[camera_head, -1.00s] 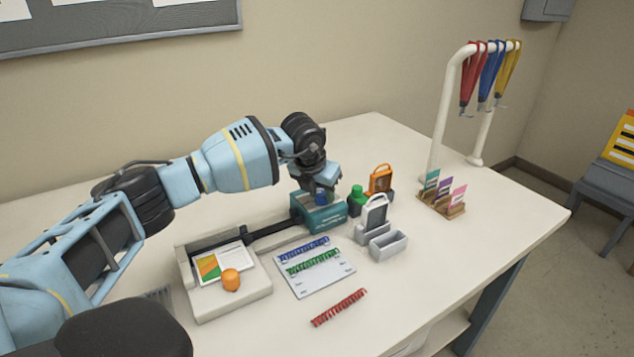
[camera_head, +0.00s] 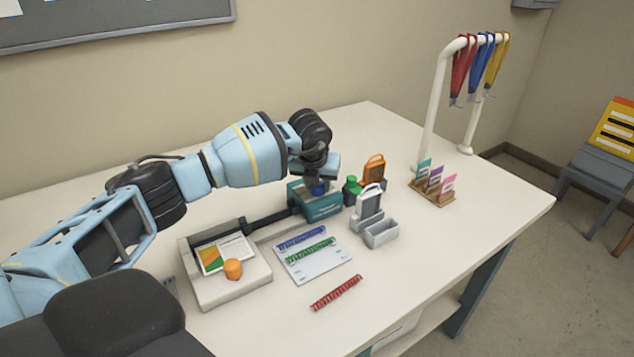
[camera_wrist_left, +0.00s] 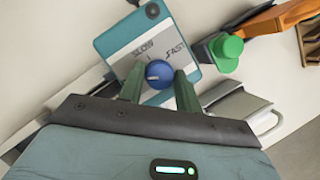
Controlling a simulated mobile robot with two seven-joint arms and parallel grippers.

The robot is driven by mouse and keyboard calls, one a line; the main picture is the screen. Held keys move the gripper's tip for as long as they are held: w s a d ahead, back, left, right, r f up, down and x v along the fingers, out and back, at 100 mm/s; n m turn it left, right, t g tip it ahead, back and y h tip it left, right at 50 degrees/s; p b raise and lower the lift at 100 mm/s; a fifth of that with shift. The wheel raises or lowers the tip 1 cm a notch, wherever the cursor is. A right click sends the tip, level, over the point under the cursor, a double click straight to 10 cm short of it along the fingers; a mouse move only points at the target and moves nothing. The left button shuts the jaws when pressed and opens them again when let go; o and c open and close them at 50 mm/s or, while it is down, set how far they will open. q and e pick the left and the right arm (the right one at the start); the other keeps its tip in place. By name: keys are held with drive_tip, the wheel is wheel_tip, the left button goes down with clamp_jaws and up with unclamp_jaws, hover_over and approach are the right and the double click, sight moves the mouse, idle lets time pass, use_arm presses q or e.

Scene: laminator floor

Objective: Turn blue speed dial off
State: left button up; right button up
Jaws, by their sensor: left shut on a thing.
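The blue speed dial (camera_wrist_left: 159,73) sits on top of the teal laminator unit (camera_wrist_left: 110,45), whose pale panel reads SLOW and SAST or FAST. In the head view the teal unit (camera_head: 318,207) stands at mid-table, and the dial (camera_head: 318,188) shows just under my left gripper (camera_head: 318,182). My right gripper is not in view.
Right of the unit are a green-capped object (camera_head: 351,190), an orange tag holder (camera_head: 374,170), a grey-white holder (camera_head: 370,205) and a grey bin (camera_head: 381,234). A tray with an orange knob (camera_head: 233,268) stands left. The front right tabletop is clear.

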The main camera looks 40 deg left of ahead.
use_arm(q)
drive_tip(key=o, duration=1)
drive_tip(key=v, duration=0.7)
drive_tip(key=shift+s+r+p, duration=0.2)
drive_tip(key=shift+r+p, duration=0.1)
drive_tip(key=shift+r, duration=0.05)
drive_tip(key=shift+d+f, duration=0.1)
